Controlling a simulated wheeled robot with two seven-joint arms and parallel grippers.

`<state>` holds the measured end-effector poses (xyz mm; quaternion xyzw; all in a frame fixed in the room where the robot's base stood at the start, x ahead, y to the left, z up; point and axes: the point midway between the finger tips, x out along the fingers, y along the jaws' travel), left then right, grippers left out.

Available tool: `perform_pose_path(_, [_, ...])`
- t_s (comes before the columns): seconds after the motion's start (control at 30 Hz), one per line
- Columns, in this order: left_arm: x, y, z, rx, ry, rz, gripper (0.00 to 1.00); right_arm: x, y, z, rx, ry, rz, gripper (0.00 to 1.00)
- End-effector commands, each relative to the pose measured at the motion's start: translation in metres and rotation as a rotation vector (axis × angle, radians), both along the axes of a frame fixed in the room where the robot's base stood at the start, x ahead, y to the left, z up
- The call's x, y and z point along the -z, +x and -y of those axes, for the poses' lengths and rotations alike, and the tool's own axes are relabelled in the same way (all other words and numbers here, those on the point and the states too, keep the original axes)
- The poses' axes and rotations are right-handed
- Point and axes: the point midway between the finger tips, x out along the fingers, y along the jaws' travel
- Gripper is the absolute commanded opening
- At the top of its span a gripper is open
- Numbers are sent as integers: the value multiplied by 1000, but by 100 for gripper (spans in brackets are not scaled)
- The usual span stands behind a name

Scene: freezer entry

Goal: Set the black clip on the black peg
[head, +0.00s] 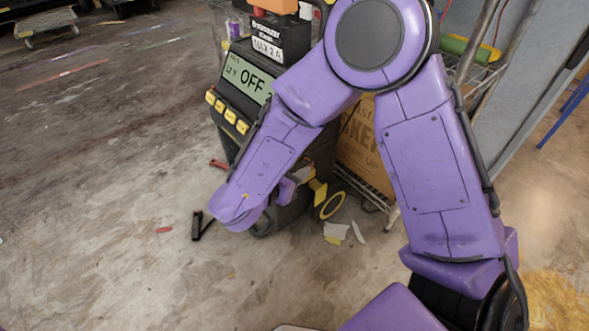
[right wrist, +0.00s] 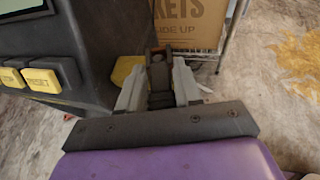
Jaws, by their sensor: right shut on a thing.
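My right gripper (right wrist: 160,80) shows in the right wrist view with its two grey fingers closed on the dark, upright black clip (right wrist: 160,74). The charger (right wrist: 85,50) stands just left of the fingers. In the head view my right arm reaches down in front of the charger (head: 240,80), and its wrist and forearm hide most of the right gripper (head: 302,176) and the clip. I cannot make out the black peg for certain in either view. My left gripper is not in view.
A cardboard box (head: 362,150) on a wire rack stands behind the charger; it also shows in the wrist view (right wrist: 190,22). A small black object (head: 201,226) and paper scraps (head: 340,233) lie on the concrete floor. The floor to the left is mostly open.

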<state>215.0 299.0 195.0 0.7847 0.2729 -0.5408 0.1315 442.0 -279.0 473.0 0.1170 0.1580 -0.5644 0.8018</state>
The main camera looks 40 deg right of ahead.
Motion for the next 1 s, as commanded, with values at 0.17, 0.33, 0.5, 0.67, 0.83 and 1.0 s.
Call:
perform_pose_path(0.17, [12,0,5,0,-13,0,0,7,0,0,0,0,1,63])
perform_pose_path(0.33, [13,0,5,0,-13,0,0,9,0,0,0,0,1,63])
perform_pose_path(0.5, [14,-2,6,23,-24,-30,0,10,0,0,0,0,0,63])
perform_pose_path(0.67, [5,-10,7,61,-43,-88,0,-1,-4,-12,-4,0,1,63])
perform_pose_path(0.83, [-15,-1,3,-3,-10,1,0,-23,-20,-52,-2,5,4,63])
perform_pose_path(1.0, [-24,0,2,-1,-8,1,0,-36,-31,-79,-2,7,3,63])
